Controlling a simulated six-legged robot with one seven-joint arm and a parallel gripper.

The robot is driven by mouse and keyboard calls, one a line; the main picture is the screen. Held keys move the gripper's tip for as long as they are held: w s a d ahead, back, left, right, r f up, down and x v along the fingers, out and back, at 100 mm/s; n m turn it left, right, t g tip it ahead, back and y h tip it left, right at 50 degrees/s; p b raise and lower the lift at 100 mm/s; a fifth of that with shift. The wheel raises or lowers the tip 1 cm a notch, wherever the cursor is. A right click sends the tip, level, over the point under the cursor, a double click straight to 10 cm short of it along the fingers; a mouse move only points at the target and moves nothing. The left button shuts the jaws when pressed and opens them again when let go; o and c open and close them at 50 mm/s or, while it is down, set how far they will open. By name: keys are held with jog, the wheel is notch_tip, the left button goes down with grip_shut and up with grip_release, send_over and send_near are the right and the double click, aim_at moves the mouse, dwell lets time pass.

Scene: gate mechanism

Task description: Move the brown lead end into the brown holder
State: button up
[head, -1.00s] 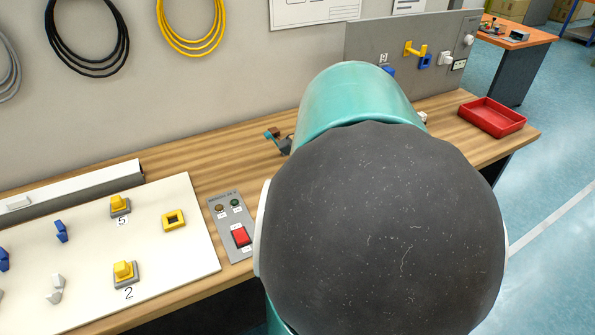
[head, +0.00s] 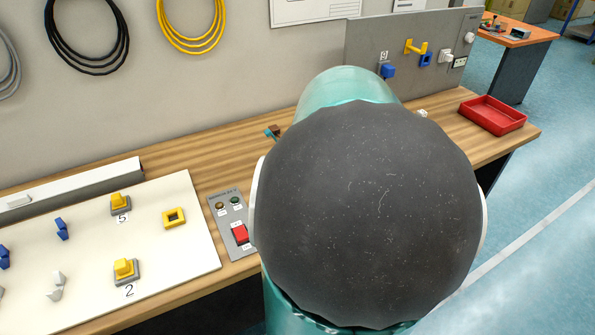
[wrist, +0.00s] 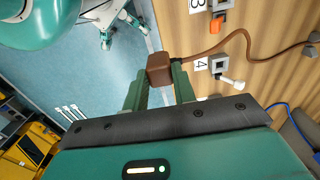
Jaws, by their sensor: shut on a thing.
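The brown lead end (wrist: 160,69) is a brown block held between the teal fingers of my gripper (wrist: 159,84) in the wrist view. Its brown cable (wrist: 235,35) curves off to the right over the wooden bench. In the head view my arm hides most of my gripper. A small brown and teal bit (head: 273,131) shows left of the arm, which looks like a fingertip and the lead end. I cannot make out the brown holder in either view.
In the wrist view, an orange piece (wrist: 217,24) by label 3 and a white piece (wrist: 231,82) by label 4 sit near the cable. In the head view, a switch box (head: 232,222), a white board (head: 190,255) and a red tray (head: 492,115) lie on the bench.

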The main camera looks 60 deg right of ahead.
jog(key=shift+f, duration=1.8)
jog(key=shift+d, duration=0.1)
jog(key=w+d+r, duration=0.2)
jog(key=d+r, duration=0.1)
jog(key=d, duration=0.7)
jog(key=w+d+r, duration=0.1)
jog(key=d+r, duration=0.1)
jog(key=d, duration=0.7)
jog(key=s+d+f, duration=0.3)
jog(key=s+d, duration=0.2)
jog(key=d, duration=0.3)
jog(key=s+d+f, duration=0.3)
jog(key=s+d, duration=0.2)
jog(key=d, duration=0.3)
jog(key=shift+s+d, duration=0.15)
jog(key=shift+d, duration=0.15)
jog(key=shift+f, duration=0.1)
jog(key=shift+f, duration=1.05)
jog(key=shift+f, duration=0.8)
dwell(0.3)
